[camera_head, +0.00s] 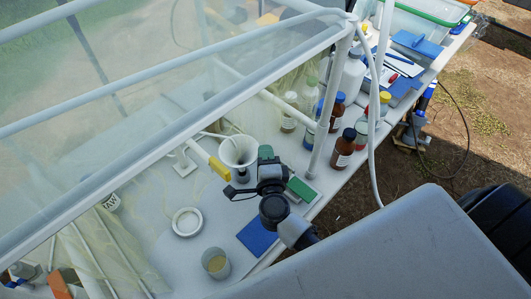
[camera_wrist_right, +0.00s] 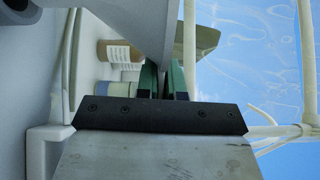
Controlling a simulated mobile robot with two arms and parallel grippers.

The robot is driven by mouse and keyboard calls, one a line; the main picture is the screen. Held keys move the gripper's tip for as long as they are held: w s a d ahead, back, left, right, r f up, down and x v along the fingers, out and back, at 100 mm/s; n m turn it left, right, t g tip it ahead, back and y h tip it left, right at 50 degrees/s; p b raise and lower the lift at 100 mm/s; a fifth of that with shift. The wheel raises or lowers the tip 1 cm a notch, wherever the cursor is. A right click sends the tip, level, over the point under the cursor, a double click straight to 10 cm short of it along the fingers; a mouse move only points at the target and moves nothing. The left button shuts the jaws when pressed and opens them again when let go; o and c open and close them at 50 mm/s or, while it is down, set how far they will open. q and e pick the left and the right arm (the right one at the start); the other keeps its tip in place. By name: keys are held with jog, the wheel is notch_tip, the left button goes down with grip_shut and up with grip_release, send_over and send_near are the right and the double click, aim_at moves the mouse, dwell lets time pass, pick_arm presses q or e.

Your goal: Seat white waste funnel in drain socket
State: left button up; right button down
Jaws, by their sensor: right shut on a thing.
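The white waste funnel (camera_head: 238,151) is near the middle of the head view, its wide mouth facing up. My right gripper (camera_head: 255,166) is shut on it from the right side. In the right wrist view the green-tipped fingers (camera_wrist_right: 163,82) close on the pale funnel (camera_wrist_right: 140,25), which fills the upper middle. A white ring (camera_head: 187,222) lies on the table, left of and nearer than the funnel; I cannot tell whether it is the drain socket. The funnel's lower end is hard to make out. My left gripper is not in view.
Brown bottles (camera_head: 345,147) and other bottles stand right of the funnel. A cup (camera_head: 215,263) and a blue mat (camera_head: 257,236) are at the near edge. A white frame (camera_head: 330,100) with clear sheeting rises over the table. Bare table surrounds the ring.

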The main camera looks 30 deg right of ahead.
jog(key=shift+p, duration=0.35)
dwell(0.7)
jog(key=shift+f+b, duration=1.65)
jog(key=shift+f, duration=0.45)
jog(key=c, duration=1.2)
grip_release()
jog(key=shift+o, duration=0.2)
jog(key=b+v, duration=0.1)
jog(key=v, duration=0.8)
jog(key=shift+s+a, duration=0.1)
jog(key=shift+s, duration=0.1)
jog(key=shift+s+a+r+b, duration=0.1)
jog(key=shift+s+a+b, duration=0.15)
jog(key=shift+s, duration=0.45)
